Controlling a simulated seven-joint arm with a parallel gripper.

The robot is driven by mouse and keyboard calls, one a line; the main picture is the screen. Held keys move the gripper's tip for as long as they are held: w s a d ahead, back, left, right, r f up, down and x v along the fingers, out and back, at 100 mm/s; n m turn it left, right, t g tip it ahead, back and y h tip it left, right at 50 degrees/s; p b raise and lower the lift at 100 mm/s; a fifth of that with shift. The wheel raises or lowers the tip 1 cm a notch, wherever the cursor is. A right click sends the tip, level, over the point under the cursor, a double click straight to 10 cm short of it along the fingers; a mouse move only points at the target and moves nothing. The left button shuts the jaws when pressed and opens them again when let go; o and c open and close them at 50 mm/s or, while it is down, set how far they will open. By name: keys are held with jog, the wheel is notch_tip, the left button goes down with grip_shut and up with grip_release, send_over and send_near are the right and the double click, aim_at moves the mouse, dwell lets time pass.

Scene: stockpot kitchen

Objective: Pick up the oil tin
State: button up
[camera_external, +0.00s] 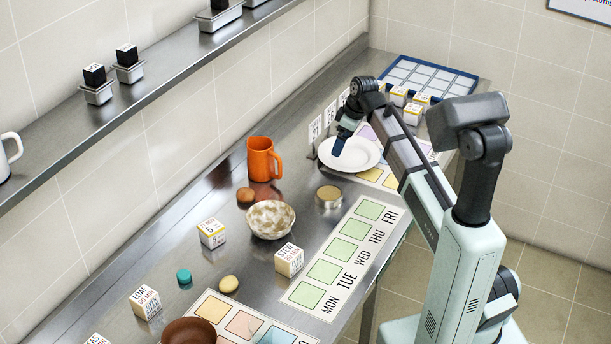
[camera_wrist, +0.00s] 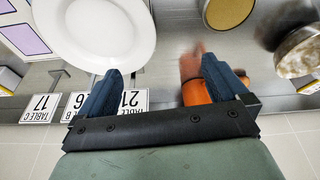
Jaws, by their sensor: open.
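A short round tin with a gold top (camera_external: 329,196) stands on the steel counter, in front of the white plate. It is the only tin-like thing I make out, and I cannot read a label on it. In the wrist view its gold top (camera_wrist: 228,12) shows at the upper edge, beyond the fingers and apart from them. My gripper (camera_external: 339,146) is above the white plate (camera_external: 361,158) in the external view. In the wrist view my gripper (camera_wrist: 162,86) has its blue fingers spread, with nothing held between them.
An orange jug (camera_external: 261,160) stands near the wall; it shows partly behind the right finger in the wrist view (camera_wrist: 195,93). A speckled bowl (camera_external: 271,220) is close to the tin. Table cards (camera_wrist: 134,99) stand by the wall. Several label cubes (camera_external: 289,260) stand around.

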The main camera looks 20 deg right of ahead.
jog(key=s+a+r+n+g+h, duration=0.2)
jog(key=s+a+n, duration=0.3)
jog(key=s, duration=0.4)
jog(key=m, duration=0.1)
send_over(329, 192)
jog(key=f, duration=0.7)
jog(key=shift+s+d+f, duration=0.25)
jog(key=shift+f, duration=0.1)
jog(key=shift+w+a+f, duration=0.1)
jog(key=shift+a+f, duration=0.05)
jog(key=shift+f, duration=1.5)
jog(key=shift+w+a+f, duration=0.1)
jog(key=shift+a+f, duration=0.05)
jog(key=shift+f, duration=1.45)
jog(key=shift+c, duration=0.3)
jog(key=c, duration=0.9)
